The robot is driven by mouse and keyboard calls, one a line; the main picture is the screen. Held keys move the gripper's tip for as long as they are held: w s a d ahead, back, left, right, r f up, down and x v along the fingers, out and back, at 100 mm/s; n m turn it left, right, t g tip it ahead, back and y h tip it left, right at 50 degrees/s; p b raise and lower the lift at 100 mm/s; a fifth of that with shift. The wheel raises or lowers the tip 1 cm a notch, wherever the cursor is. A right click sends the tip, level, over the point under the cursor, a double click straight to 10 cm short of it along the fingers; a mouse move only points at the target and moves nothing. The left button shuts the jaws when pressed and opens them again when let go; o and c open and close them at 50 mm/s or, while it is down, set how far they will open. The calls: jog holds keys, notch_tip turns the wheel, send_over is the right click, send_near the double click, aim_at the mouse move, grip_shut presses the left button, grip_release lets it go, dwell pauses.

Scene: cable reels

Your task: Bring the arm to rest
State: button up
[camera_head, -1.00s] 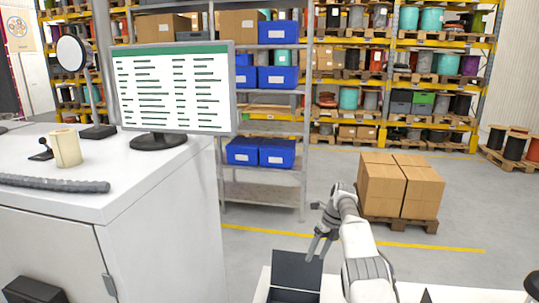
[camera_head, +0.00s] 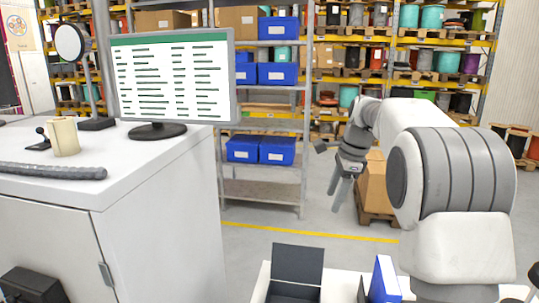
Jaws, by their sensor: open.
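My gripper (camera_head: 343,187) hangs from my raised white and grey arm (camera_head: 455,175), right of the middle of the head view. Its fingers point down and stand apart, with nothing between them. It is in the air above the floor, in front of the cardboard boxes (camera_head: 374,186), and clear of the surfaces below. The arm is bent and fills much of the right side.
A white cabinet (camera_head: 160,240) at the left bears a monitor (camera_head: 172,80), a tape roll (camera_head: 64,137) and a grey cable (camera_head: 50,172). A dark open box (camera_head: 297,265) and a blue box (camera_head: 385,279) stand below the gripper. Shelving with blue bins (camera_head: 277,151) is behind.

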jog(key=s+a+r+n+t+h+b, duration=0.1)
jog(key=s+r+n, duration=0.1)
jog(key=s+n, duration=0.5)
jog(key=s+a+r+n+t+b, duration=0.1)
jog(key=s+n, duration=0.1)
jog(key=s, duration=1)
jog(key=s+f+n+b, duration=0.1)
jog(key=s+f+n, duration=0.3)
jog(key=s, duration=0.4)
jog(key=s+f+n+t+h+b, duration=0.1)
jog(key=s+f+n, duration=0.3)
jog(key=s, duration=0.4)
jog(key=shift+a+f+n, duration=0.2)
jog(key=shift+f+n, duration=0.05)
jog(key=shift+n, duration=0.15)
jog(key=shift+c, duration=1.1)
jog(key=shift+d, duration=0.15)
